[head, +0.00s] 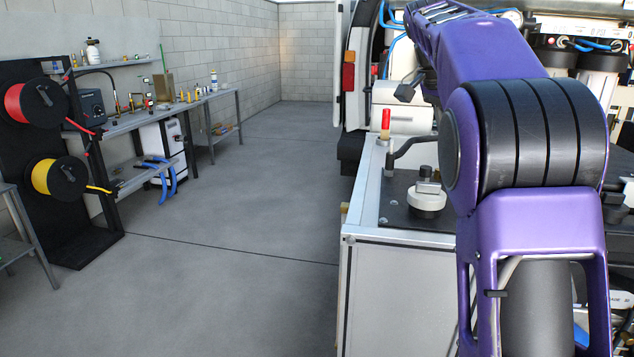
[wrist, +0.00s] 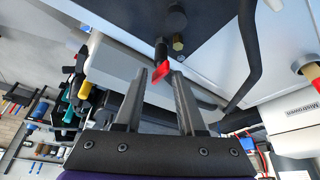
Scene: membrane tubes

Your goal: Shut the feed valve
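In the wrist view a small valve with a red handle (wrist: 160,71) and a dark stem hangs below a dark plate; I take it for the feed valve, though no label on it is readable. My gripper (wrist: 160,76) is open, with its two grey fingers on either side of the red handle. The handle shows between the fingertips, and I cannot tell whether either finger touches it. In the head view my purple arm covers the area around the gripper, so the valve cannot be made out there.
A brass fitting (wrist: 178,42) sits close beside the valve, and a dark bent bar (wrist: 247,55) runs to its right. Another red handle (wrist: 311,72) is at the right edge. In the head view a white cabinet (head: 395,290) stands before my arm; the floor (head: 230,220) left of it is clear.

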